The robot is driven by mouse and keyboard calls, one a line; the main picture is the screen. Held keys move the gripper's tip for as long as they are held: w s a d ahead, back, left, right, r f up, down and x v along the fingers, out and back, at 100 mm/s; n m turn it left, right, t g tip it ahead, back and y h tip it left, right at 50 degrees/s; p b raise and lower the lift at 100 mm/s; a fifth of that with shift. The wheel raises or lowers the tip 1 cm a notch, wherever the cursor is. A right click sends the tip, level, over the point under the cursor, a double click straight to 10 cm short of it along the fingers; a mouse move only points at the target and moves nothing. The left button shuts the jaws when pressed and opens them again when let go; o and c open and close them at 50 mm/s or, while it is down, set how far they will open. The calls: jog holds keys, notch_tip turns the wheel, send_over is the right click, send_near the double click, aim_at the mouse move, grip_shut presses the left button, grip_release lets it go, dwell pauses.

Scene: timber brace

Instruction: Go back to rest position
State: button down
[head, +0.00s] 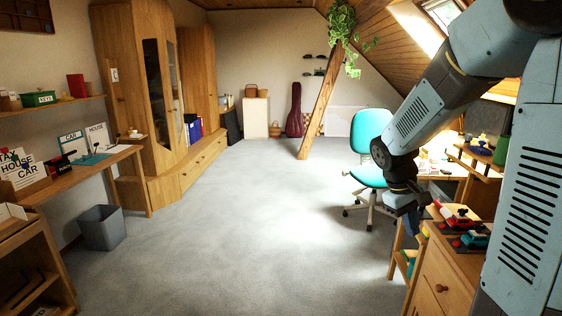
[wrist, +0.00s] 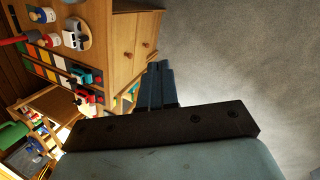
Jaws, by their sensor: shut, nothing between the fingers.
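My gripper (head: 411,222) hangs at the end of my bent arm, right of centre in the head view. It is in the air, in front of the left side of a wooden cabinet. In the wrist view its fingers (wrist: 160,84) are together, with nothing between them. The fingers point toward the wooden drawer cabinet (wrist: 138,45) and grey carpet beyond. I cannot tell the exact gap between the fingertips and the cabinet.
A turquoise chair (head: 370,130) is behind my gripper. A slanted timber brace (head: 322,95) stands at the back. A grey bin (head: 102,228) is at left. The middle carpet (head: 235,220) is clear.

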jog(key=s+a+r+m+t+y, duration=0.1)
jog(key=s+a+r+t+y, duration=0.1)
jog(key=s+r, duration=0.4)
jog(key=s+a+r+m+t+y, duration=0.2)
jog(key=s+a+r+t, duration=0.2)
jog(key=s, duration=0.6)
notch_tip(320, 180, up, 3)
jog(key=a, duration=0.2)
jog(key=shift+s+a, duration=0.2)
jog(key=shift+a, duration=0.15)
